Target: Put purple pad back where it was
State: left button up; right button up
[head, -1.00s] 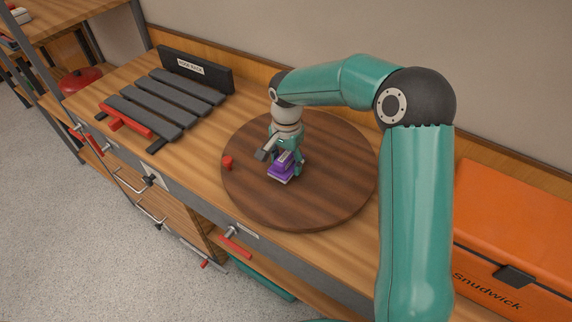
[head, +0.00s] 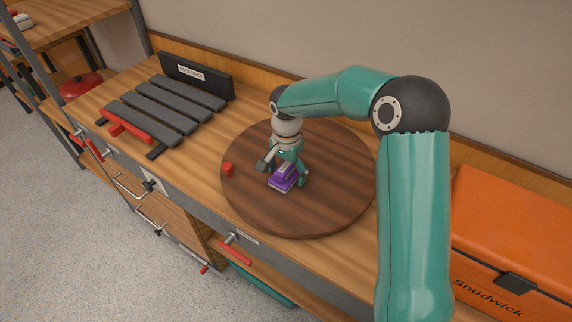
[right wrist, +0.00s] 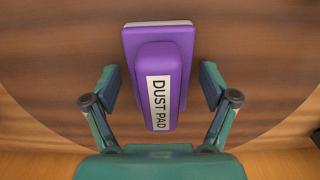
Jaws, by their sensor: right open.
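The purple pad (head: 282,178) lies on the round dark wooden board (head: 318,215) on the bench. In the right wrist view the pad (right wrist: 159,60) has a raised purple grip and a label reading "DUST PAD". My right gripper (head: 284,170) is open just above the pad. In the right wrist view its fingers (right wrist: 160,88) stand on either side of the pad, with gaps between them and it. My left gripper is not in view.
A small red peg (head: 228,168) stands at the board's left edge. A dark slatted rack (head: 165,108) with a red front bar sits on the left of the bench (head: 200,185). An orange case (head: 510,235) stands at the right.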

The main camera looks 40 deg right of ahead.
aim_at(286, 164)
notch_tip(286, 164, up, 12)
jog(key=shift+r, duration=0.1)
dwell(0.4)
dwell(0.4)
